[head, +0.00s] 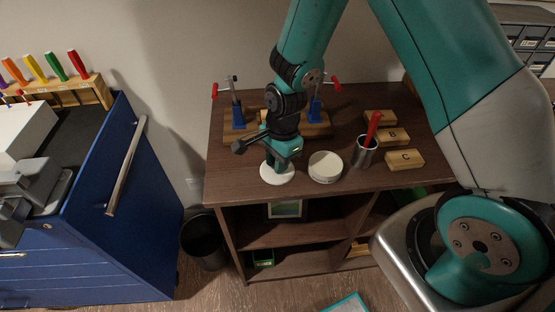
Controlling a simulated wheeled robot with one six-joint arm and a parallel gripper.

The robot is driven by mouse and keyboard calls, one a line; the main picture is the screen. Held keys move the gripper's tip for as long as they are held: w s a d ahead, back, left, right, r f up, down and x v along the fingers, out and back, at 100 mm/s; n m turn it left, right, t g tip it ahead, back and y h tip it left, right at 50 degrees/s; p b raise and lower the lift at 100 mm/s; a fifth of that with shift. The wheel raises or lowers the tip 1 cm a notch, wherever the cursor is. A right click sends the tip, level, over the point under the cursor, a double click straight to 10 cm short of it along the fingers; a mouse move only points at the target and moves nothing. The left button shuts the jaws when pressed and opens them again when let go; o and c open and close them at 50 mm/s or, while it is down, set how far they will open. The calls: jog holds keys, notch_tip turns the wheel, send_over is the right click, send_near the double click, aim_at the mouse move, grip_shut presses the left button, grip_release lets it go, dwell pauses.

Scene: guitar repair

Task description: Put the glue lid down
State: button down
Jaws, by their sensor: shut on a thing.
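My gripper (281,160) points down over the front left part of the brown shelf top (230,185). It is shut on a round white lid (277,175), which is at or just above the wood; I cannot tell if it touches. The gripper's fingertips are partly hidden by its own body. A round white container (325,167), likely the glue pot, stands just right of the lid, apart from it. I cannot tell from this view whether its top is open.
A metal cup (364,152) with a red-handled tool stands right of the container. Wooden blocks (404,159) lie further right. A clamp fixture with blue posts (238,110) stands behind my gripper. A blue cabinet (115,200) is at left. The shelf's front left corner is clear.

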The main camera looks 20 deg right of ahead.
jog(key=shift+f, duration=0.1)
jog(key=shift+f, duration=0.1)
jog(key=c, duration=1)
grip_release()
notch_tip(320, 180, up, 13)
jog(key=b, duration=0.1)
jog(key=s+a+r+n+y, duration=0.1)
jog(key=s+r+n, duration=0.3)
jog(key=s+n, duration=0.2)
jog(key=s+a+r+n+y, duration=0.1)
jog(key=s+a+r+n, duration=0.1)
jog(key=s+r+n, duration=0.2)
jog(key=s+a+r+n, duration=0.2)
jog(key=s+r+n, duration=0.2)
jog(key=s+n, duration=0.4)
jog(key=shift+s+r+n+y, duration=0.15)
jog(key=shift+r+n+y, duration=0.05)
jog(key=shift+n, duration=0.8)
jog(key=shift+s+r+n+y, duration=0.15)
jog(key=shift+n+y, duration=0.05)
jog(key=shift+n, duration=0.8)
